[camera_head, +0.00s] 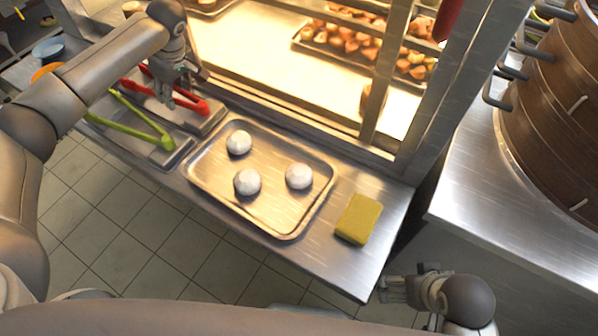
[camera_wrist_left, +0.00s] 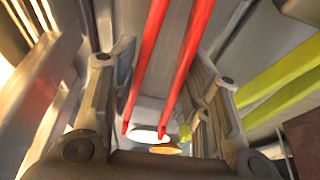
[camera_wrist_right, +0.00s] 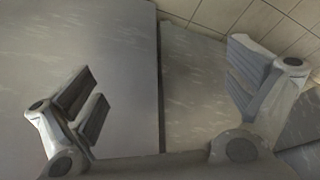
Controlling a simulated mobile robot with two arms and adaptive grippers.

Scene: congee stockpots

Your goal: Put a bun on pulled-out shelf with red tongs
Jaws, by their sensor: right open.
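Red tongs (camera_head: 186,101) lie at the left of the steel counter, on a metal holder. My left gripper (camera_head: 178,94) is over them. In the left wrist view the red arms of the tongs (camera_wrist_left: 168,65) run between the spread fingers of my left gripper (camera_wrist_left: 160,110), with gaps on both sides. Three white buns (camera_head: 247,181) (camera_head: 299,176) (camera_head: 239,142) rest on a steel tray (camera_head: 282,229). A brightly lit shelf (camera_head: 262,55) is in the cabinet behind the tray; I cannot tell how far it is pulled out. My right gripper (camera_head: 388,290) is open and empty off the counter's right end.
Green tongs (camera_head: 145,124) lie left of the red ones. A yellow sponge (camera_head: 358,219) sits right of the tray. Cabinet posts (camera_head: 386,75) stand behind the counter. Brown steamers (camera_head: 562,110) stand on another steel counter (camera_head: 495,215) at right. Trays of brown food (camera_head: 345,45) fill the cabinet's back.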

